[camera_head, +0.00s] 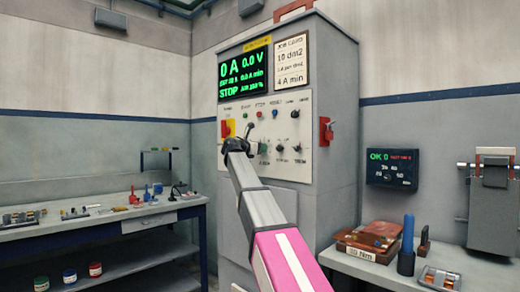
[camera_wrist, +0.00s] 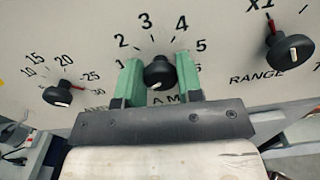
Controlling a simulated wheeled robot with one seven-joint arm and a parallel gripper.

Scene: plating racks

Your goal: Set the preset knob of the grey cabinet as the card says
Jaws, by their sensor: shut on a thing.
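The grey cabinet (camera_head: 338,90) stands in the middle of the head view. Its job card (camera_head: 291,61) shows 10 dm2, a small blurred middle line and 4 A min. In the wrist view my gripper (camera_wrist: 158,77) has its green fingers on both sides of a black knob (camera_wrist: 158,70) and is shut on it. Numbers 1 to 5 show around this knob. The label below, starting "A M", is partly hidden, and I cannot tell the exact setting. In the head view my gripper (camera_head: 240,146) is at the panel's lower left and covers the knob.
A knob (camera_wrist: 57,95) with a 10 to 30 scale is left of my gripper, and the RANGE knob (camera_wrist: 290,50) is right. The green display (camera_head: 245,75) reads 0 A, 0.0 V, STOP. A red switch (camera_head: 326,131) is on the cabinet's side. Benches stand both sides.

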